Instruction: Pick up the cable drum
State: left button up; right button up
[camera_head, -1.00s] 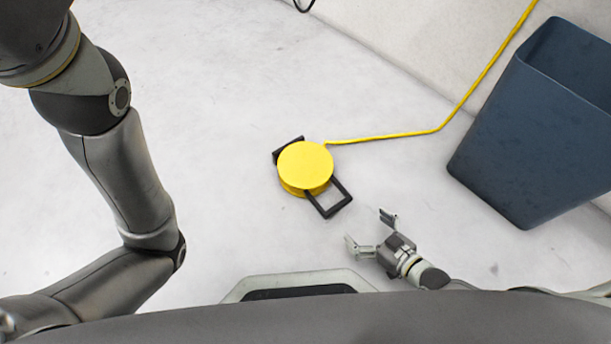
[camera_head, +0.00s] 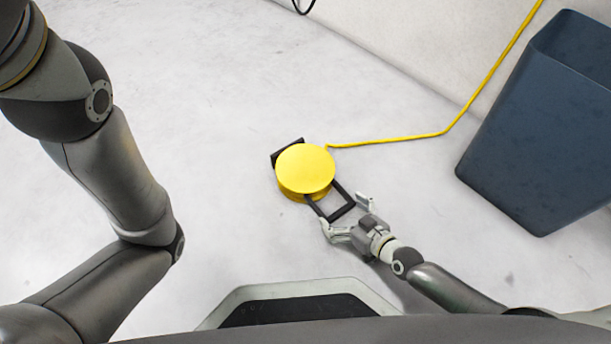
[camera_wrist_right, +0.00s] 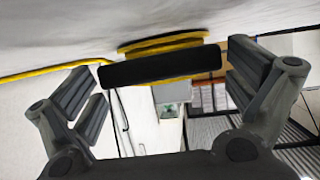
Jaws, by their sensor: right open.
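The cable drum (camera_head: 305,168) is a round yellow drum with a black frame, lying on the pale floor in the head view. Its black handle (camera_head: 343,211) sticks out toward the lower right. My right gripper (camera_head: 345,212) is open, with its fingers on either side of the handle's end. In the right wrist view the black handle bar (camera_wrist_right: 161,67) lies between the open fingers, with the yellow drum (camera_wrist_right: 160,43) behind it. I cannot tell whether the fingers touch the bar. My left arm shows at the left, but its gripper is out of view.
A yellow cable (camera_head: 400,138) runs from the drum to the right and up along the wall. A dark blue bin (camera_head: 540,125) stands at the right. The floor left of the drum is clear. A black looped object (camera_head: 303,5) shows at the top edge.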

jog(key=shift+w, duration=0.1)
jog(key=shift+c, duration=0.3)
jog(key=c, duration=0.9)
jog(key=shift+w+r, duration=0.1)
jog(key=shift+r, duration=0.1)
jog(key=c, duration=0.3)
